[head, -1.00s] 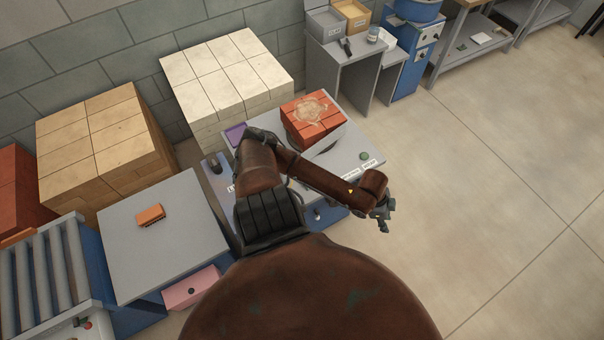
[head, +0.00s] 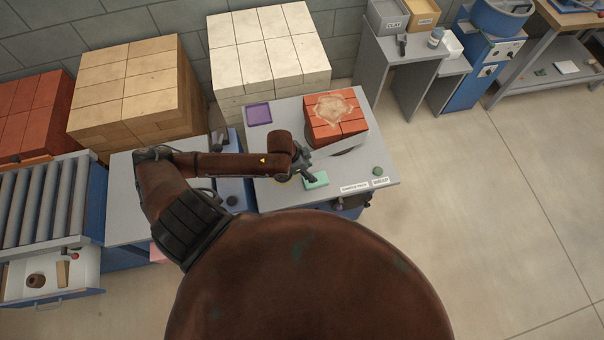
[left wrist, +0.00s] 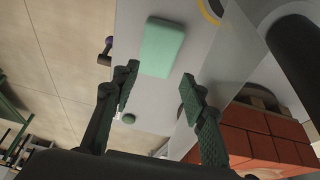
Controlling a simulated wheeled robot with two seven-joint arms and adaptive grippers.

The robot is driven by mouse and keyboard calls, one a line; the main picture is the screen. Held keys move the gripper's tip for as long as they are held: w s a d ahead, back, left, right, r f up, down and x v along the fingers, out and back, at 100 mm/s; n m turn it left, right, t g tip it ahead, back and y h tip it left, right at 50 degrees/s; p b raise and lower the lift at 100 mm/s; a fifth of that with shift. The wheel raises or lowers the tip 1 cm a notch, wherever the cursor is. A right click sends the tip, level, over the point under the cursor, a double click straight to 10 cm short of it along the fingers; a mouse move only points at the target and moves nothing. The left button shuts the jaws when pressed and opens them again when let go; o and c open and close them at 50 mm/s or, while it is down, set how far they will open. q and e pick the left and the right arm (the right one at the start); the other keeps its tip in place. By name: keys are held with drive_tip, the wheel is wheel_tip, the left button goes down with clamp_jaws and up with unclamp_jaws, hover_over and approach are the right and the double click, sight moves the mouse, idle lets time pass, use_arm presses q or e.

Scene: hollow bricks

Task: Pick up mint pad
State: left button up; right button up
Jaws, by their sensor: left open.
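The mint pad (head: 316,180) is a pale green block lying flat on the grey table near its front edge, in the head view. My left gripper (head: 306,172) is just beside it, partly hiding the table there. In the left wrist view the mint pad (left wrist: 162,48) lies beyond the fingertips, roughly in line with the gap between them. The left gripper (left wrist: 158,92) is open and empty, with its two dark fingers apart. My right gripper is not in view.
A stack of red bricks (head: 336,125) stands on the same table behind the gripper. A purple tray (head: 258,115) lies at the back left. A green round object (head: 378,171) and labels lie toward the right edge. Pale bricks (head: 268,50) stand behind.

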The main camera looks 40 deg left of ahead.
sight(323, 181)
use_arm(q)
drive_tip(key=shift+o, duration=0.7)
drive_tip(key=shift+w+f, duration=0.2)
drive_tip(key=shift+f, duration=0.05)
drive_tip(key=o, duration=0.4)
drive_tip(key=shift+s+x, duration=0.25)
drive_tip(key=shift+x, duration=0.9)
drive_tip(key=shift+o, duration=0.2)
drive_tip(key=x, duration=0.3)
drive_tip(key=shift+s+f, duration=0.2)
drive_tip(key=shift+f, duration=0.2)
drive_tip(key=shift+d+f, duration=0.15)
drive_tip(key=shift+f, duration=0.2)
drive_tip(key=shift+w+f, duration=0.1)
drive_tip(key=shift+f, duration=0.2)
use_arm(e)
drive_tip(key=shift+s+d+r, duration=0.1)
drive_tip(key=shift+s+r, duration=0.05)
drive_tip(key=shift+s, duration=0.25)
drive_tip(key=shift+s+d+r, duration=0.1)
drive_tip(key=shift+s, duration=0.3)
use_arm(q)
drive_tip(key=shift+p, duration=0.3)
drive_tip(key=shift+f, duration=0.1)
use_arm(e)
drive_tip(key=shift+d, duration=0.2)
